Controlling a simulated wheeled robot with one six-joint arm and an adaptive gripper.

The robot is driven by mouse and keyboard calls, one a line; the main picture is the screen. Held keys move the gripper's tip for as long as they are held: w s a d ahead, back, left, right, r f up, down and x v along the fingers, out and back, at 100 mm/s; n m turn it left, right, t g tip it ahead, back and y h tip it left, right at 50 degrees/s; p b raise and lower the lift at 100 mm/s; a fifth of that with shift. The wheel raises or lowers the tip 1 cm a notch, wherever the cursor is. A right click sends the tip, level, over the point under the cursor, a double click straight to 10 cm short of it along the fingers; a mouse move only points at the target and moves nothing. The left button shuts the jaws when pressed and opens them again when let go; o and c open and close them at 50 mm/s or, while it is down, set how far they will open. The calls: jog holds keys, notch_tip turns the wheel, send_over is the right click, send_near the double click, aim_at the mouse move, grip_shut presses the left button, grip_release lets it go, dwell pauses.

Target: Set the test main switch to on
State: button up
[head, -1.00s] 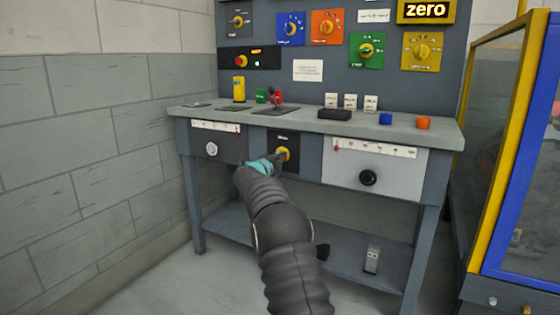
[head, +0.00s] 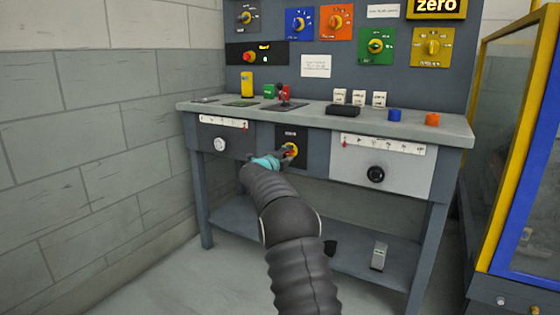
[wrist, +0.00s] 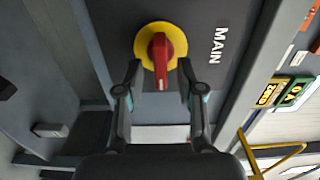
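The main switch is a red handle on a yellow disc (head: 292,148), on a dark panel under the bench top between two drawers. In the wrist view the red handle (wrist: 161,62) points down the picture, with the word MAIN on the panel to its right. My gripper (wrist: 160,78) is open, one finger on each side of the handle. Gaps show between the fingers and the handle. In the head view my gripper (head: 284,156) is right at the switch and partly covers it.
The workbench top (head: 440,129) carries small blocks and a red-handled lever (head: 283,94). Other rotary switches sit on the back board. A drawer with a black knob (head: 376,174) is right of the switch. A yellow and blue framed enclosure (head: 500,150) stands at the right.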

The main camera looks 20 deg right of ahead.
jog(key=v, duration=1.1)
jog(key=shift+s, duration=0.15)
